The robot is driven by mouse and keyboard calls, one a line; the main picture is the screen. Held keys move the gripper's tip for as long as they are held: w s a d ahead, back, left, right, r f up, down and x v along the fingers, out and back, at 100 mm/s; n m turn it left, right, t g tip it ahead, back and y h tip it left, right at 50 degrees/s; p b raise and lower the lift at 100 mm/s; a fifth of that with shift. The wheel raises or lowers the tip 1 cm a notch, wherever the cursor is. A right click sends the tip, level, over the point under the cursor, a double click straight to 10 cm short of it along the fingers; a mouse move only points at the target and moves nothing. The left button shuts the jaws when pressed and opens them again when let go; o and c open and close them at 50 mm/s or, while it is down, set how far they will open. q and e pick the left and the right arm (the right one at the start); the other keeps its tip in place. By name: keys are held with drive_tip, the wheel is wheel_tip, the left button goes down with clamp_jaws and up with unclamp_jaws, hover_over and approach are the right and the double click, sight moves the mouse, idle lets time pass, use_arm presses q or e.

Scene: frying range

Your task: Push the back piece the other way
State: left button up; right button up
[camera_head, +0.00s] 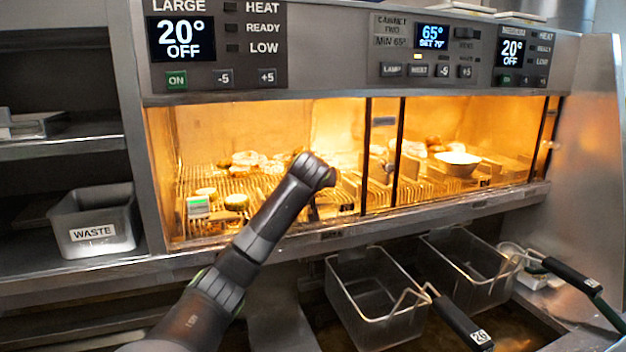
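Several pieces of food lie on the wire rack (262,185) in the lit left bay of the heated cabinet. Pale, browned pieces (246,159) lie toward the back, and two small yellowish pieces (237,201) lie nearer the front left. Which one is the back piece I cannot tell for sure. My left arm reaches up from the bottom left into this bay, its wrist bent to the right of the pale pieces. My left gripper (314,210) is mostly hidden below the wrist, so its fingers cannot be made out. My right gripper is not in view.
Fry baskets (375,300) hang below. A waste bin (95,222) stands on the left shelf.

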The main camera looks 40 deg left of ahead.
use_arm(q)
drive_tip(key=shift+c, duration=0.3)
drive_tip(key=c, duration=0.7)
drive_tip(key=shift+w, duration=0.2)
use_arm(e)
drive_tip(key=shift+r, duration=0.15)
